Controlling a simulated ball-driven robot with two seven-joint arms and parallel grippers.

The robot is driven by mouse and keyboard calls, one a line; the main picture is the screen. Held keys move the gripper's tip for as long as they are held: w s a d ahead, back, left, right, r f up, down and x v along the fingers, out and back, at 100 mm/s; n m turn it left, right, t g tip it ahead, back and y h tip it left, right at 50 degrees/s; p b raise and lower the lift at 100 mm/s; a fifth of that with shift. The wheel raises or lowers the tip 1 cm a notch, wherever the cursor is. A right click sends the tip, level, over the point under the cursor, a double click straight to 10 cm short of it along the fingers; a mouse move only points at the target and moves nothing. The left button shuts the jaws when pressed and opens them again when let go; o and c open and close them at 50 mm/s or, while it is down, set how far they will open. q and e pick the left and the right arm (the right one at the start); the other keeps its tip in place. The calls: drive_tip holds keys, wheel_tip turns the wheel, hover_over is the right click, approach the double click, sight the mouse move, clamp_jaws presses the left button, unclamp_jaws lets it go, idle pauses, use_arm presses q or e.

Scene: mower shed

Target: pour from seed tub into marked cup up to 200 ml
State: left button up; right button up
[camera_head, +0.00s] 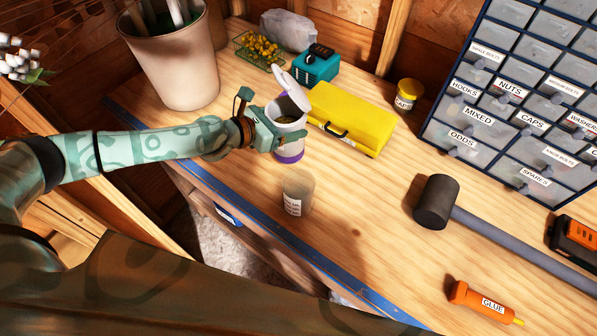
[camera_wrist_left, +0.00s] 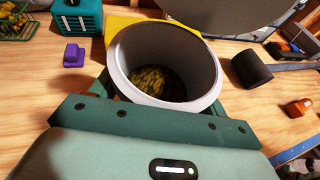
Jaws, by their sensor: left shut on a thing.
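The seed tub (camera_head: 290,151) is a white tub with a purple band near its base. My left gripper (camera_head: 282,136) is shut around its side and holds it roughly upright. A white lid (camera_head: 291,88) stands open at its far rim. In the left wrist view the tub's mouth (camera_wrist_left: 120,68) is open, with yellowish-brown seeds (camera_wrist_left: 160,82) deep inside. The marked cup (camera_head: 299,184) is a small translucent cup with a white label. It stands upright on the bench, nearer the front edge than the tub and apart from it. I cannot make out its contents. My right gripper is out of view.
A yellow case (camera_head: 352,115) lies close behind the tub, with a teal box (camera_head: 317,65) beyond. A beige bin (camera_head: 172,55) stands at left. A mallet (camera_head: 437,202) and glue tube (camera_head: 485,300) lie at right. The bench's blue front edge (camera_head: 290,265) passes near the cup.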

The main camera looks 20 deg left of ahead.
use_arm(q)
drive_tip(key=s+a+f+m+g+h+p, duration=0.2)
drive_tip(key=s+a+f+p, duration=0.1)
drive_tip(key=a, duration=0.1)
drive_tip(key=shift+f+p, duration=0.15)
drive_tip(key=shift+p, duration=0.15)
drive_tip(key=s+d+r+m+y+p, duration=0.1)
drive_tip(key=p, duration=0.1)
drive_tip(key=s+d+m+t+y+p, duration=0.1)
drive_tip(key=m+p, duration=0.1)
drive_tip(key=p, duration=0.1)
drive_tip(key=s+d+r+m+t+y+p, duration=0.1)
drive_tip(key=m+p, duration=0.1)
drive_tip(key=shift+s+d+r, duration=0.15)
drive_tip(key=shift+d+r, duration=0.2)
drive_tip(key=shift+d, duration=0.05)
idle(0.7)
drive_tip(key=shift+s+d+r+m+t+y+p, duration=0.2)
drive_tip(key=shift+r+m+t+y+p, duration=0.2)
drive_tip(key=shift+r+m+p, duration=0.25)
idle(0.8)
drive_tip(key=shift+f+m+b, duration=0.25)
drive_tip(key=shift+f+b, duration=0.05)
drive_tip(key=shift+b, duration=0.1)
idle(0.3)
